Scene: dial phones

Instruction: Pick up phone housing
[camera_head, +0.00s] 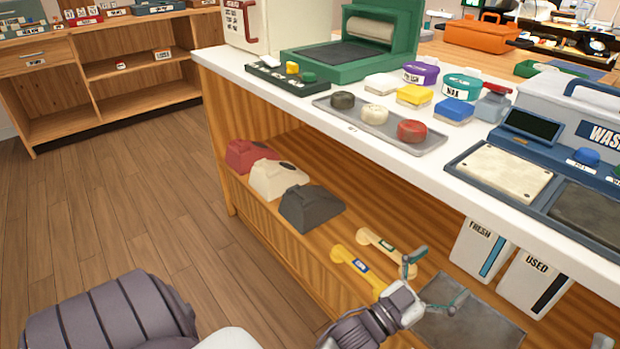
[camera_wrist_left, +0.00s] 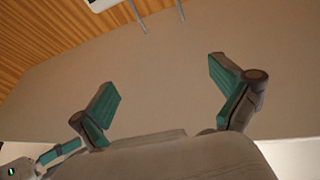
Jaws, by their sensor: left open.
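Three phone housings sit in a row on the lower wooden shelf in the head view: a red one (camera_head: 246,154), a cream one (camera_head: 277,178) and a dark grey one (camera_head: 311,208). My left gripper (camera_head: 436,281) is in front of the shelf, to the right of and below the dark grey housing in the picture, apart from all three. In the left wrist view my left gripper (camera_wrist_left: 163,86) has its two teal-padded fingers spread, with nothing between them. No phone housing shows in that view.
The white counter (camera_head: 375,150) overhangs the shelf and carries a tray (camera_head: 345,112) of coloured parts. Two white bins (camera_head: 535,283) hang at right. The floor (camera_head: 120,215) at left is clear.

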